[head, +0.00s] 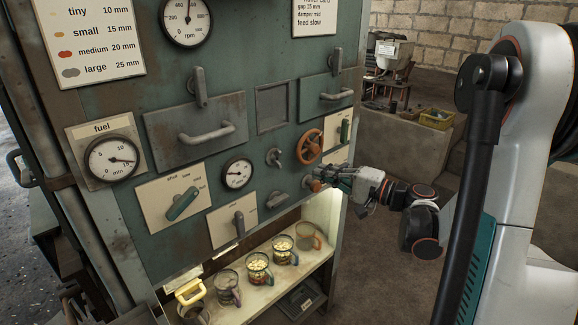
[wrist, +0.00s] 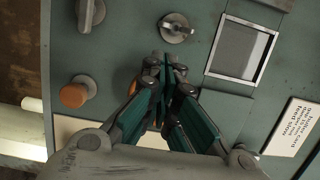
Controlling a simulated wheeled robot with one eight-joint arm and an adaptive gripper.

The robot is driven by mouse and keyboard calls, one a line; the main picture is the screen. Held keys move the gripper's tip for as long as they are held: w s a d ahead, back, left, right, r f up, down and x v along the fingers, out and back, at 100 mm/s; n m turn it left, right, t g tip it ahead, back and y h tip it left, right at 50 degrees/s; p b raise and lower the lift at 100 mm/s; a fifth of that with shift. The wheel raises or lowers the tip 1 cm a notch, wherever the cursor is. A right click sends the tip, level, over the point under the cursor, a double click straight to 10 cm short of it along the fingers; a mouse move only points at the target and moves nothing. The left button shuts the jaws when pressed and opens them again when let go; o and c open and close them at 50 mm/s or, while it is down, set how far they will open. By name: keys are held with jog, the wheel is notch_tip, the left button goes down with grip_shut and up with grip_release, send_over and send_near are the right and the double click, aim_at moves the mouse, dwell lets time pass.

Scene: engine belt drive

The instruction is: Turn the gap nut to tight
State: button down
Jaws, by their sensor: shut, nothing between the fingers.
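No readable label marks the gap nut, so I cannot tell for sure which control it is. A metal winged knob (head: 275,157) sits on the green panel below the small window; it also shows in the wrist view (wrist: 175,27), above the fingertips. My gripper (head: 322,174) is shut and empty in front of the panel's lower right. In the wrist view its fingertips (wrist: 166,72) lie between the winged knob and an orange-capped knob (wrist: 75,95), and appear apart from both. An orange handwheel (head: 310,147) is just above my gripper; in the wrist view my fingers mostly hide it.
A lever knob (head: 275,199) sticks out left of my gripper. Drawer handles (head: 207,132) protrude higher up. A lit shelf (head: 262,296) with several cups is below. A card (head: 314,15) reads gap 15 mm. Open floor lies to the right.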

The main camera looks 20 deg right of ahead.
aim_at(277, 159)
jog(key=b+x, duration=0.1)
jog(key=x, duration=0.9)
jog(key=shift+b, duration=0.4)
jog(key=shift+f, duration=0.1)
jog(key=shift+s+a+m, duration=0.1)
jog(key=shift+s+m, duration=0.05)
jog(key=shift+m, duration=0.15)
